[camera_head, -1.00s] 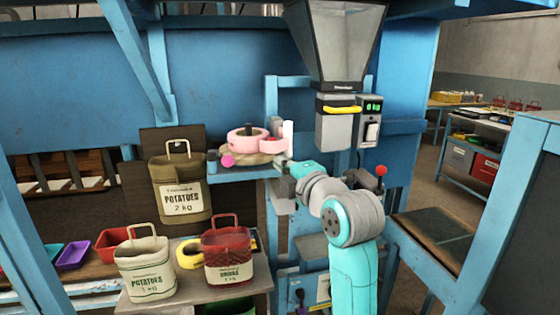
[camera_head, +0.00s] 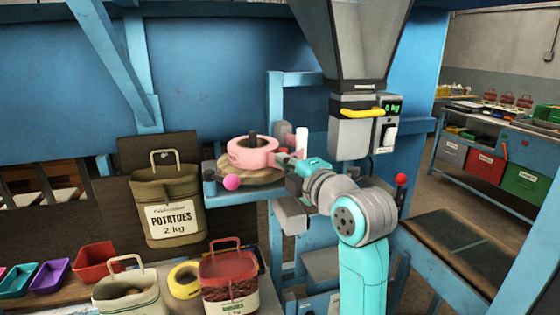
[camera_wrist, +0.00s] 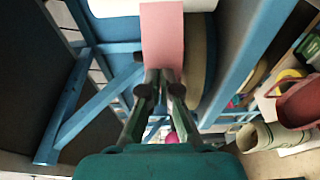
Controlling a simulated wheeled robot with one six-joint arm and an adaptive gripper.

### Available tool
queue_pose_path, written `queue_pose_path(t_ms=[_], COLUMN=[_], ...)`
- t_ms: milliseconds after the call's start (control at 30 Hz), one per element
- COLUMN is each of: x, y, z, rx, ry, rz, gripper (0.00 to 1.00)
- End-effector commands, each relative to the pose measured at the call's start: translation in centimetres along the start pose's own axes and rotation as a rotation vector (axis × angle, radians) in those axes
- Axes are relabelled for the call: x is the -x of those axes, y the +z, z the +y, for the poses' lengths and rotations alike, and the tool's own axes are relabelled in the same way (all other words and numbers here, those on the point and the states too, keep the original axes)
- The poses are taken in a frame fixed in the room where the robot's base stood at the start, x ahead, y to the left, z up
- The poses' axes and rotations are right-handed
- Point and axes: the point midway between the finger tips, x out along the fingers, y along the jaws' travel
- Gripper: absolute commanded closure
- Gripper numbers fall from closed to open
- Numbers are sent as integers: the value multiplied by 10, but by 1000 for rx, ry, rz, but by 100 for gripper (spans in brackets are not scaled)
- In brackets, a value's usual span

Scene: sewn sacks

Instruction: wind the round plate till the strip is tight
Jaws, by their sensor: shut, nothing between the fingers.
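The round plate (camera_head: 262,179) is a wooden-looking disc on a blue shelf, with a pink strip roll (camera_head: 250,153) on top around a dark spindle. A pink ball knob (camera_head: 231,182) is at the plate's front left. My gripper (camera_head: 284,158) is shut and empty at the right side of the roll, near a white upright post (camera_head: 301,140). In the wrist view, the fingertips (camera_wrist: 160,78) are close together just below the pink strip (camera_wrist: 162,35); I cannot tell if they touch it. The plate's edge (camera_wrist: 204,65) shows to the right of them.
A hopper (camera_head: 360,40) with a yellow handle (camera_head: 362,112) hangs right of the shelf. A potato sack (camera_head: 167,205) hangs at left. A red sack (camera_head: 228,280), a pale sack (camera_head: 130,290) and a yellow tape roll (camera_head: 184,280) are below. A blue frame surrounds my arm.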

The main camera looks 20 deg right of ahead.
Motion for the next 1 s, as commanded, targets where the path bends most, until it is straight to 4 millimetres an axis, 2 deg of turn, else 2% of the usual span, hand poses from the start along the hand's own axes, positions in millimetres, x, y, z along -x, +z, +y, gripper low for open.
queue_pose_path(t_ms=[400,1000], x=[0,-16], y=[2,33], z=[0,0], rx=[1,1], ry=[-1,-3], rz=[14,258], gripper=[100,100])
